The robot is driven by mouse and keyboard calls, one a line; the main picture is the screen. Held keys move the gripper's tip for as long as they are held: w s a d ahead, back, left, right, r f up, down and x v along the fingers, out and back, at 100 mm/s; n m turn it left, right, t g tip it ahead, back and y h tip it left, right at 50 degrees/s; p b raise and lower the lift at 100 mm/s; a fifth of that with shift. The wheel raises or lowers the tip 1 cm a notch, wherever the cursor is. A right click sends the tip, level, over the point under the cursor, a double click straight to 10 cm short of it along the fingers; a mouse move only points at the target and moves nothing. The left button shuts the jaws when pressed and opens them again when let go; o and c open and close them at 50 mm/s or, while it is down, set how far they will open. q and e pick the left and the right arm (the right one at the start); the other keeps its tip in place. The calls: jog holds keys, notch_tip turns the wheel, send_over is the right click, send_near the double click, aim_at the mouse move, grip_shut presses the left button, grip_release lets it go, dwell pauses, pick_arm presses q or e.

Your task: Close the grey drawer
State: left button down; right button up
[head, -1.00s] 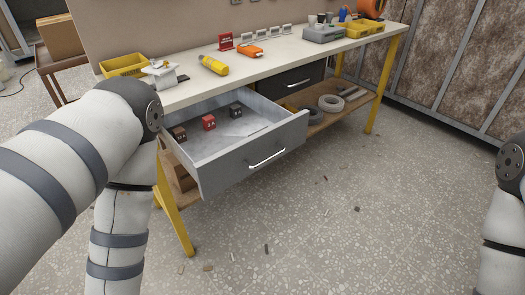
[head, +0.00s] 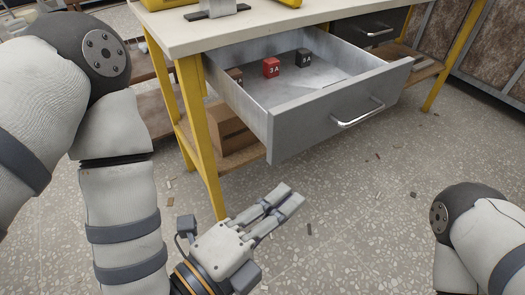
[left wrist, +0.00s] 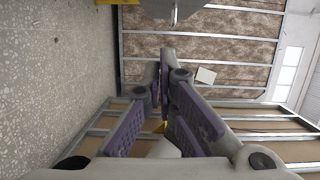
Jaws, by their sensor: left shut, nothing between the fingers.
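The grey drawer (head: 300,118) stands pulled out from under the workbench in the head view. Its silver bar handle (head: 358,113) is on the front panel. Inside lie a red block (head: 271,67), a dark block (head: 303,58) and a brown block (head: 235,76), which the drawer's side partly hides. My left gripper (head: 289,198) is shut and empty, below and in front of the drawer, apart from it. Its fingers also show in the left wrist view (left wrist: 167,62). A grey piece at that view's top edge is cut off. My right gripper is out of view.
The workbench top (head: 240,30) is above the drawer, with a yellow leg (head: 200,140) close to its left side. A cardboard box (head: 232,133) is on the lower shelf. A dark drawer (head: 372,28) is farther back.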

aim_at(305, 144)
pick_arm(q)
jog(key=shift+w+d+r, duration=0.15)
jog(key=shift+w+d, duration=0.5)
jog(key=shift+w, duration=1.2)
jog(key=shift+w+d+r, duration=0.1)
jog(key=shift+w+d, duration=0.6)
jog(key=shift+w, duration=1.2)
jog(key=shift+w+d+r, duration=0.15)
jog(key=shift+w+d, duration=0.5)
jog(key=shift+w, duration=1.2)
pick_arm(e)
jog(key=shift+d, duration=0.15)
pick_arm(q)
jog(key=shift+w+a, duration=0.3)
jog(key=shift+w, duration=0.05)
jog(key=w+a, duration=0.4)
jog(key=w, duration=0.1)
jog(key=w+a+b, duration=0.1)
jog(key=w+a, duration=0.3)
jog(key=w, duration=0.1)
jog(key=w+a, duration=0.4)
jog(key=w, duration=0.2)
jog(key=shift+a+f+b, duration=0.1)
jog(key=shift+a+b, duration=0.15)
jog(key=shift+b, duration=0.15)
jog(key=shift+w+a, duration=0.45)
jog(key=shift+w, duration=0.15)
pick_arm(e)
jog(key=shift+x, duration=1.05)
